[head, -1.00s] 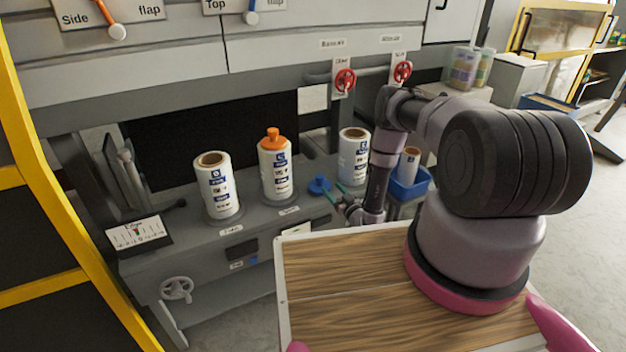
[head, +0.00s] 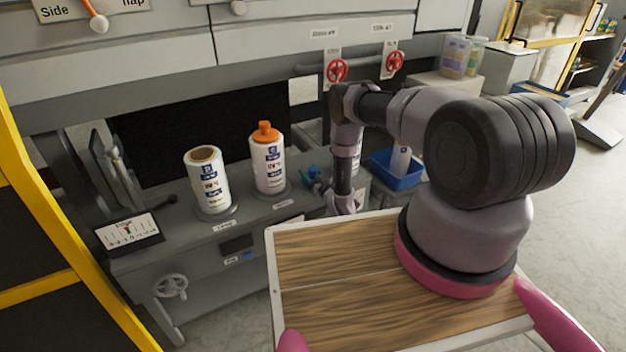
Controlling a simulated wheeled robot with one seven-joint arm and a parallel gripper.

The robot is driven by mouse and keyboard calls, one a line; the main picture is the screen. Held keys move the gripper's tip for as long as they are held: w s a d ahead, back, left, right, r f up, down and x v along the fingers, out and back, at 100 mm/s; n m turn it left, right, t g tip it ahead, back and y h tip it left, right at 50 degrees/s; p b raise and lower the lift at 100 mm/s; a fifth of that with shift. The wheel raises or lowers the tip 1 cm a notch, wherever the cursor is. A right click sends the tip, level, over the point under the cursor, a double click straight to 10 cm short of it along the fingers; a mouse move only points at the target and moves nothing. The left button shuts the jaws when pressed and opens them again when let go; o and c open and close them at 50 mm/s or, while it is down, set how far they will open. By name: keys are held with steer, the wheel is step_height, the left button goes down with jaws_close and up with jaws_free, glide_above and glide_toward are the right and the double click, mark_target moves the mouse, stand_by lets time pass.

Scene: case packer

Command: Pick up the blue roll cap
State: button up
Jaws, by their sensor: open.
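The blue roll cap (head: 311,172) lies on the grey machine ledge, right of the roll with the orange cap. It is small and partly covered by my gripper. My gripper (head: 321,183) is low over the ledge, right at the cap in the picture, with its jaws open. Whether the fingers touch the cap or stand around it is too small to tell. One white roll (head: 209,182) has an open brown core on top. The roll with the orange cap (head: 268,160) stands beside it.
Another white roll (head: 358,150) is mostly hidden behind my forearm. A blue bin (head: 381,164) with a roll in it stands to the right. Red valve wheels (head: 337,71) hang above the ledge. A small gauge panel (head: 128,231) sits at the left.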

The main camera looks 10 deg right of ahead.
steer(key=shift+w+a, duration=0.1)
steer(key=shift+w, duration=0.2)
jaws_close()
